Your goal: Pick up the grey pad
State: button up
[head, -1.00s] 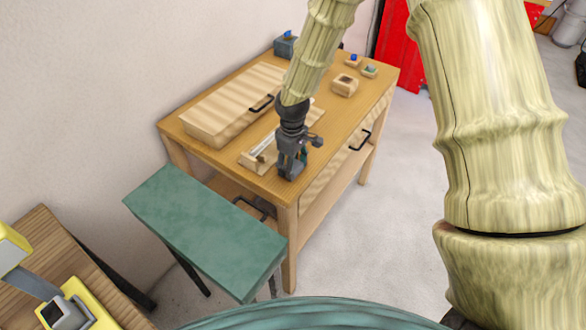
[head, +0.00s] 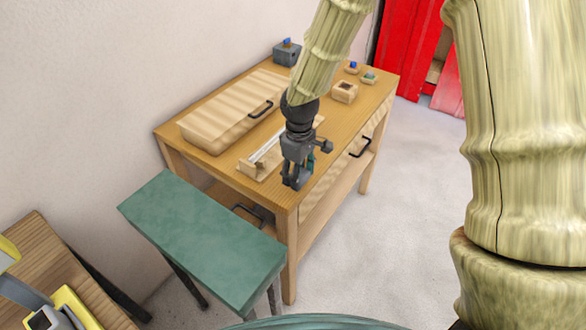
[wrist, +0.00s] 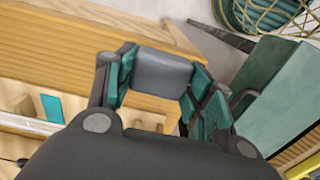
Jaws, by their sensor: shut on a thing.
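The grey pad (wrist: 162,72) is a small smooth block with rounded corners. In the wrist view it sits between the two teal-lined fingers of my gripper (wrist: 160,80), which are shut on it. In the head view my gripper (head: 295,185) points down at the near corner of the wooden workbench (head: 223,164). The pad cannot be made out there. I cannot tell whether the pad touches the bench top.
A wooden rack (head: 262,160) with a clear rod lies left of my gripper. A wooden box with a black handle (head: 225,115) is behind it. A small wooden block (head: 345,91) stands further back. A green-topped stool (head: 205,240) is in front of the bench.

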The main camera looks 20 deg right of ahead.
jog(key=s+r+b, duration=0.1)
jog(key=s+b, duration=0.1)
jog(key=s, duration=0.9)
jog(key=shift+s+d, duration=0.15)
jog(key=shift+d, duration=0.3)
